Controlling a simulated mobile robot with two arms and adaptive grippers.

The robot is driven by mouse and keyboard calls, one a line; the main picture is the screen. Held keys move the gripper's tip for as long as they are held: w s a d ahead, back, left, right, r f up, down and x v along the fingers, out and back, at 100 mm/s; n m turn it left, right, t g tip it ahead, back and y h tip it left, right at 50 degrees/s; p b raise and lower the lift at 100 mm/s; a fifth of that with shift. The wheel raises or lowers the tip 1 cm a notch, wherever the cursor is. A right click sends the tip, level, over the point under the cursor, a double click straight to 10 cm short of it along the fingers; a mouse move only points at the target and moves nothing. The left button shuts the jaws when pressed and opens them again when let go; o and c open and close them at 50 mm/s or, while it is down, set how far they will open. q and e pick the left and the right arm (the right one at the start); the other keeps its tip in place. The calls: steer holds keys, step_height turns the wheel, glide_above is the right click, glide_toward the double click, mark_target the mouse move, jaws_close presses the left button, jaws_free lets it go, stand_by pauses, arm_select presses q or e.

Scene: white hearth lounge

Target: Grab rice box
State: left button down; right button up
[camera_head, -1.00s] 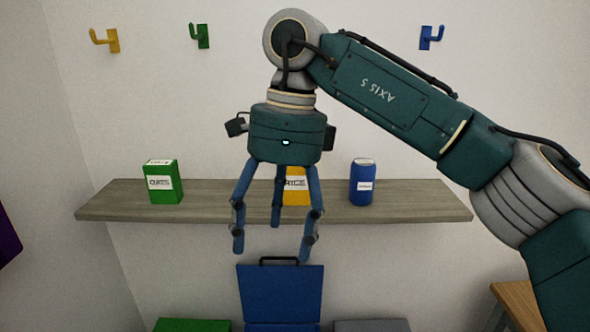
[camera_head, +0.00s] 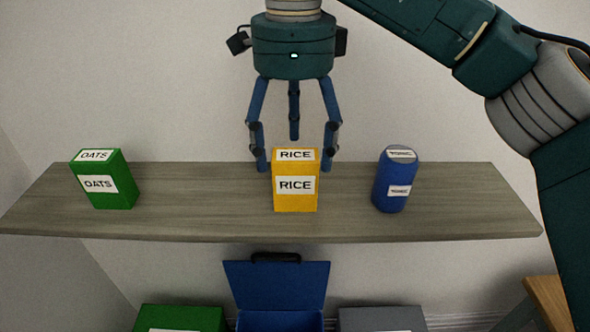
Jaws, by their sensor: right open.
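The yellow rice box (camera_head: 295,201), with white RICE labels on its front and top, stands upright on the wooden wall shelf (camera_head: 230,222), near the middle. My right gripper (camera_head: 296,160) points down with its blue fingers spread open. Two fingertips show to the left and right of the box's upper part, and a third finger shows behind its top. I cannot tell whether any finger touches the box. My left gripper is not in view.
Below are an open blue case (camera_head: 276,286), a green box (camera_head: 181,318) and a grey box (camera_head: 382,319). A wooden table (camera_head: 550,299) is at lower right.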

mark_target(295, 160)
steer(key=shift+s+f, duration=0.2)
steer(key=shift+f, duration=1.45)
steer(key=f+p, duration=0.1)
steer(key=f, duration=0.1)
steer(key=f+p, duration=0.1)
steer(key=f, duration=0.1)
steer(key=shift+w+d+f+p, duration=0.15)
steer(key=shift+w+f+p, duration=0.05)
steer(key=shift+f+p, duration=0.2)
steer(key=shift+f, duration=0.3)
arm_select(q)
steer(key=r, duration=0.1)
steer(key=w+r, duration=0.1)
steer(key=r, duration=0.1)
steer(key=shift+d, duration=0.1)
arm_select(e)
steer(key=shift+c, duration=1)
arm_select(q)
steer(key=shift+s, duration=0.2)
arm_select(e)
steer(key=c, duration=1)
